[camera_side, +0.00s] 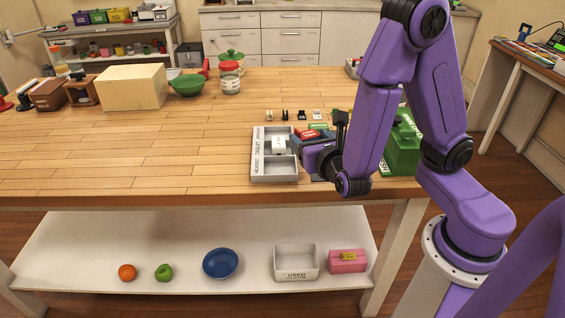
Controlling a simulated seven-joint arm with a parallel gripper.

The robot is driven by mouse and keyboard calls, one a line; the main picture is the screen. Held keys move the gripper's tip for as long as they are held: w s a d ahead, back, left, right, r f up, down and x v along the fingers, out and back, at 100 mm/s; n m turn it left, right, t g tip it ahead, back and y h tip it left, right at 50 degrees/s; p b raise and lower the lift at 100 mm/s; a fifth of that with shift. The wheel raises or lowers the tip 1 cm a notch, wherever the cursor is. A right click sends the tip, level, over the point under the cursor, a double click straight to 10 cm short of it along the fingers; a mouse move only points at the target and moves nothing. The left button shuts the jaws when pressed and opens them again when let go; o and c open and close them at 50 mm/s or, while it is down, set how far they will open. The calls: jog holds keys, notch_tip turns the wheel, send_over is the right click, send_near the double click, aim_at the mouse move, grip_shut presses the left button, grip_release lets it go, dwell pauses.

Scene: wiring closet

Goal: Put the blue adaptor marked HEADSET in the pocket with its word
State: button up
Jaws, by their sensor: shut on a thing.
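The grey tray (257,172) lies on the wooden table and has several pockets. Words run along its left wall: HEADSET at the near end, TABLET in the middle, and a third, hard to read, at the far end. A white piece (280,142) shows at its middle pocket; I cannot tell whether it lies inside or above. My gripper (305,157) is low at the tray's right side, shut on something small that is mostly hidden. I cannot make out a blue adaptor or its HEADSET word.
Several small black and white pieces (285,115) stand in a row behind the tray. A green box (403,145) stands right, partly behind my arm.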

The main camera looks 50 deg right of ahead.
jog(key=w, duration=0.1)
jog(key=w+f, duration=0.1)
jog(key=w, duration=0.1)
jog(key=shift+f, duration=0.15)
jog(key=w+f, duration=0.2)
jog(key=f, duration=0.1)
jog(key=w+f, duration=0.3)
jog(key=shift+w+a, duration=0.1)
jog(key=shift+a, duration=0.05)
jog(key=shift+f, duration=1.6)
jog(key=shift+f, duration=0.15)
jog(key=o, duration=1.1)
